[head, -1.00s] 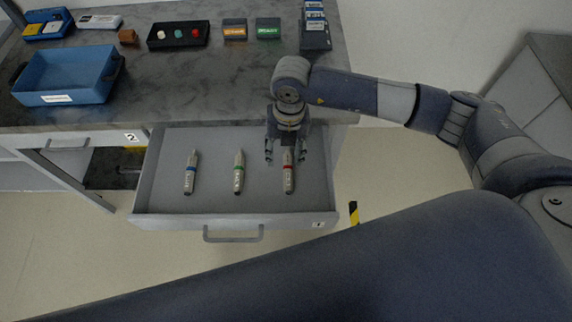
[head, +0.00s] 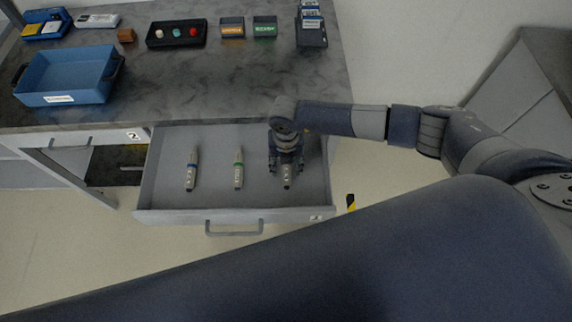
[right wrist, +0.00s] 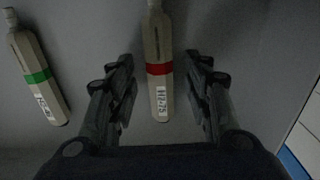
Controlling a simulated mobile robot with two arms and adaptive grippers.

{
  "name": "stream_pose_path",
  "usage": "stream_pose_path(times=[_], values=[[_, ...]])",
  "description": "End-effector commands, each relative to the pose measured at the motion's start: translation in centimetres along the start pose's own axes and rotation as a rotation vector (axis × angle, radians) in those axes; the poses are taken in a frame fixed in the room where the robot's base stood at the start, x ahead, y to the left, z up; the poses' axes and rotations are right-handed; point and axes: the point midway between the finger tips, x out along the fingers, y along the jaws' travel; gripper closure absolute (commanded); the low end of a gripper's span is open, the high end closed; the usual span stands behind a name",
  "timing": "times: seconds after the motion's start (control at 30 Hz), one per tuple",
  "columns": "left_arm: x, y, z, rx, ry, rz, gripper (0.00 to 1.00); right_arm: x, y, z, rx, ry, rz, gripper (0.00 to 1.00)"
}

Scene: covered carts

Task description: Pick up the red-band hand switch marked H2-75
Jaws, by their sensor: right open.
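The red-band hand switch (right wrist: 158,85) lies between the open fingers of my right gripper (right wrist: 161,100) in the right wrist view, with a gap on each side. Its label there reads H2-75. In the head view only the lower end of this switch (head: 287,183) shows below my right gripper (head: 286,168), which hides its red band. The green-band switch (head: 238,170) and the blue-band switch (head: 191,170) lie to the left in the same open drawer (head: 215,195). The green-band switch also shows in the right wrist view (right wrist: 38,80). My left gripper is not in view.
The drawer's front wall with a handle (head: 234,229) and its right wall stand close to my right gripper. On the counter (head: 200,88) are a blue bin (head: 66,78), a black tray with coloured buttons (head: 176,42) and several small boxes at the back.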

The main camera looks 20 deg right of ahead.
Motion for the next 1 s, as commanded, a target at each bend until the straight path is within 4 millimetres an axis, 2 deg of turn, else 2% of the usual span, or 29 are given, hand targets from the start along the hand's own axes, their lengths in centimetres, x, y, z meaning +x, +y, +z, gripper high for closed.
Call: stream_pose_path(times=[0.27, 0.47, 0.83, 1.0], values=[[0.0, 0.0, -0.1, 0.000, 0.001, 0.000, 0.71, 0.3, 0.0, 0.1, 0.000, -0.002, 0.001, 0.54], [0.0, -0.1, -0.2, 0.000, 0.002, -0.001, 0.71, 0.3, 0.0, 0.1, 0.000, -0.002, 0.001, 1.00], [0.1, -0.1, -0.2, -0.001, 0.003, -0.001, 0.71, 0.0, 0.0, 0.1, 0.000, -0.002, 0.002, 1.00], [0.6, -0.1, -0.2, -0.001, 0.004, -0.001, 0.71, -2.1, 0.0, 0.3, 0.000, -0.006, 0.004, 1.00]])
